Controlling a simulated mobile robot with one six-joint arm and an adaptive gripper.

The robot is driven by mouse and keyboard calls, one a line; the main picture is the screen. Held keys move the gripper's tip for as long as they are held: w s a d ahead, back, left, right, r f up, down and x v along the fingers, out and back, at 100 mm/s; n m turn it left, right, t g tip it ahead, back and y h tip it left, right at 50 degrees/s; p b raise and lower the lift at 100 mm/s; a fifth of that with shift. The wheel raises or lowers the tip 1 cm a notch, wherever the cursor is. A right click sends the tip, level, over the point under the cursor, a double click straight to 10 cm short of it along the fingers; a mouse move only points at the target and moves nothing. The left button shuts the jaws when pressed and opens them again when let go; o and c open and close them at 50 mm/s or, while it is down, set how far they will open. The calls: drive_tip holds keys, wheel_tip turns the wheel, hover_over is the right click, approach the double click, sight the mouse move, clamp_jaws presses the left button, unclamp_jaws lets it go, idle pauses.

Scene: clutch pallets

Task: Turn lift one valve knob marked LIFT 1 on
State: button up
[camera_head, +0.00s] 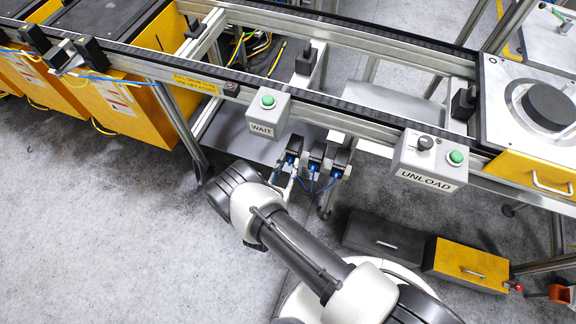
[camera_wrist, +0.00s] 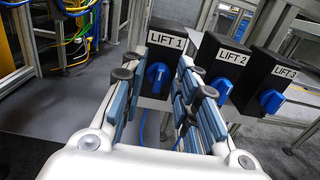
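The LIFT 1 valve knob (camera_wrist: 158,76) is blue and sits on a black box labelled LIFT 1 (camera_wrist: 166,41) in the wrist view. Its handle looks roughly upright, tilted slightly. My gripper (camera_wrist: 162,88) is open, with one finger to the left and one to the right of the knob in the picture. Both fingers look apart from the knob, and nothing is held. In the head view my gripper (camera_head: 286,182) is just below the LIFT 1 box (camera_head: 293,146), at the left of the valve row; the knob is small there.
The LIFT 2 knob (camera_wrist: 221,86) and LIFT 3 knob (camera_wrist: 271,101) are close on the right, turned diagonally. Above is the WAIT box (camera_head: 264,129) on the conveyor rail (camera_head: 350,112); the UNLOAD box (camera_head: 427,178) is further right. Grey floor (camera_head: 110,230) is free at left.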

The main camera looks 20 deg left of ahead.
drive_tip(key=shift+w, duration=0.3)
drive_tip(key=shift+c, duration=0.4)
clamp_jaws()
